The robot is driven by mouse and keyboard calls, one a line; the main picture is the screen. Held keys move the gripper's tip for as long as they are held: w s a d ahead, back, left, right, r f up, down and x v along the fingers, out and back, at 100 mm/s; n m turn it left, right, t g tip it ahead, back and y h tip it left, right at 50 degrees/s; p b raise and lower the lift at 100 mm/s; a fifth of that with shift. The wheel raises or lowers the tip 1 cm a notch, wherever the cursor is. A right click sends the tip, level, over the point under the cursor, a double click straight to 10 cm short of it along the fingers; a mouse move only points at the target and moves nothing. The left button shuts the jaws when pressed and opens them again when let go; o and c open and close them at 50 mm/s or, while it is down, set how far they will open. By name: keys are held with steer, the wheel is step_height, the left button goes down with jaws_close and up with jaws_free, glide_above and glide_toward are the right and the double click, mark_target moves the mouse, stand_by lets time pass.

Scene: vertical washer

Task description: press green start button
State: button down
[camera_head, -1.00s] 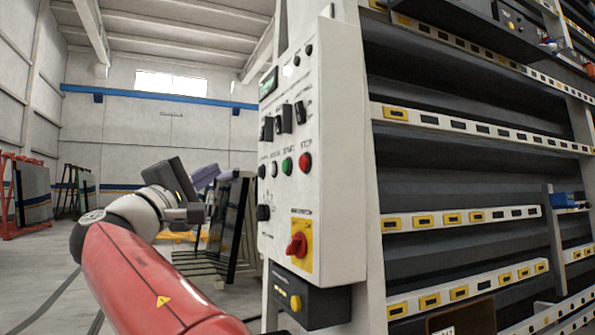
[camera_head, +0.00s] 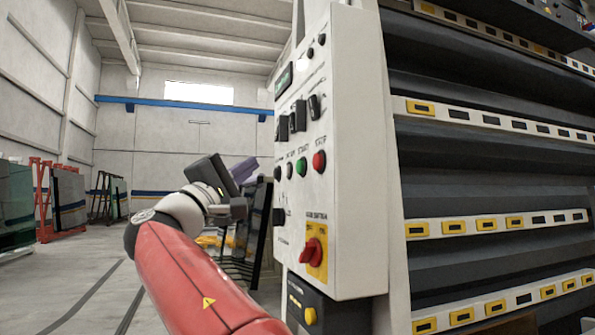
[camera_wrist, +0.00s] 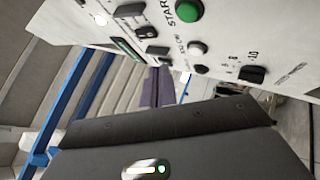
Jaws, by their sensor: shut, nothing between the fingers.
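The green start button (camera_head: 301,167) is on the white control panel (camera_head: 345,200), between a pale button and the red stop button (camera_head: 319,161). In the wrist view the green button (camera_wrist: 189,10) is at the top edge, beside the word START. My gripper (camera_head: 246,168) has purple fingers, which are shut and empty. In the head view it is left of the panel, at about the button's height, with a small gap to the panel's edge. In the wrist view the fingers (camera_wrist: 157,88) point towards the panel, below the button. I see no contact with the button.
Black switches (camera_head: 298,116) sit above the buttons. A red rotary switch on a yellow plate (camera_head: 314,252) is below them. The washer's dark racks (camera_head: 480,130) fill the right side. Glass racks (camera_head: 60,195) stand far left, with open floor before them.

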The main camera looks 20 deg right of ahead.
mark_target(300, 167)
steer(key=d+b, duration=0.1)
steer(key=d, duration=0.5)
steer(key=shift+d, duration=0.15)
stand_by(1.9)
steer(key=shift+d, duration=0.35)
steer(key=shift+d, duration=0.5)
stand_by(0.9)
steer(key=shift+a, duration=0.9)
steer(key=shift+a, duration=0.1)
